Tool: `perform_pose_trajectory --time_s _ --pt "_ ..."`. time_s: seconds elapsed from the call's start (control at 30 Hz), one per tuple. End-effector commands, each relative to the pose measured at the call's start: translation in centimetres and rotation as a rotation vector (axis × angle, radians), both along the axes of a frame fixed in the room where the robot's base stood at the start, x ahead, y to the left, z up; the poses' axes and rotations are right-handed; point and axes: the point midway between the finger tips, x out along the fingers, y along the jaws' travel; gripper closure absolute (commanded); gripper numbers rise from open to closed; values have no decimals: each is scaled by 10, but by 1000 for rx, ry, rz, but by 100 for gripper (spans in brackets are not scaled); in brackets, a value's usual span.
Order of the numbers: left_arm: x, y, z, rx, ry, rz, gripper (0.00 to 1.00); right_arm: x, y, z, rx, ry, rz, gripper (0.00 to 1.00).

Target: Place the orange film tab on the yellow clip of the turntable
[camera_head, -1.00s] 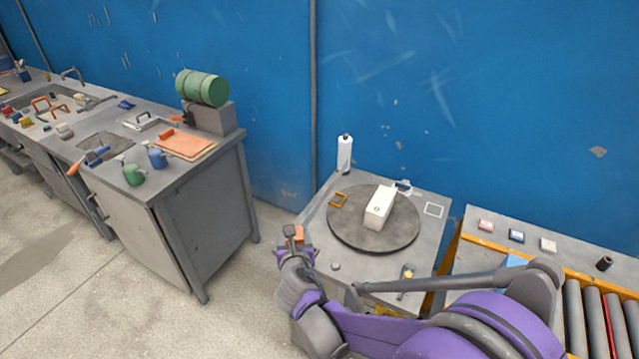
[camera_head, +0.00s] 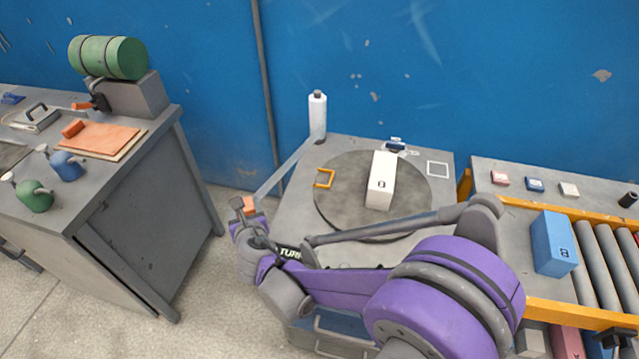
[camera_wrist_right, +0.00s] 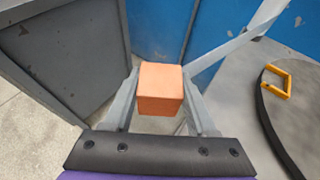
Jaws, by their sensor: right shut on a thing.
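The orange film tab (camera_head: 249,205) is a small block, held in my right gripper (camera_head: 247,212) left of the turntable table. In the right wrist view the tab (camera_wrist_right: 160,88) sits between the two fingers of the gripper (camera_wrist_right: 163,100). A pale translucent film strip (camera_head: 285,168) runs from the tab up towards a white upright roll (camera_head: 317,115). The yellow clip (camera_head: 324,178) is an open frame at the left edge of the grey round turntable (camera_head: 340,205); it also shows in the wrist view (camera_wrist_right: 277,81). The tab is apart from the clip. My left gripper is out of view.
A white box (camera_head: 381,180) stands on the turntable. A grey workbench (camera_head: 150,215) with green and blue cans is at the left, with a floor gap before the turntable table (camera_head: 300,225). A blue box (camera_head: 553,243) stands by the rollers at the right. The blue wall is behind.

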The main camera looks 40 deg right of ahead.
Motion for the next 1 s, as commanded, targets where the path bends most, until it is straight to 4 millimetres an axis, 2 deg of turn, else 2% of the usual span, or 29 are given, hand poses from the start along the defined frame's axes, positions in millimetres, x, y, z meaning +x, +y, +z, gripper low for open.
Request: perform_pose_trajectory --time_s 0.03,0.13,0.2,0.27,0.33,0.5,0.6,0.77,0.87,1.0 --pt "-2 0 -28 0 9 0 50 3 -3 -23 -1 -1 -6 100" --pt "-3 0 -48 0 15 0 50 13 -19 -32 -2 -8 -45 100" --pt "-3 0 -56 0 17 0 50 19 -42 -28 -1 -12 -98 100" --pt "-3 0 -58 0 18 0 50 23 -68 -19 -2 -14 -158 100" --pt "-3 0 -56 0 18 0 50 24 -103 -3 -4 -16 -241 100" --pt "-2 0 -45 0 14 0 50 14 -180 42 -5 -20 -429 100" --pt "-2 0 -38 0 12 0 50 5 -212 63 -4 -23 -510 100" --pt "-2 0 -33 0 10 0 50 -5 -238 79 -4 -25 -580 100" --pt "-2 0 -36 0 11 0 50 -6 -242 67 -3 -24 -592 100" --pt "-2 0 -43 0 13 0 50 -6 -241 39 -4 -24 -591 100"
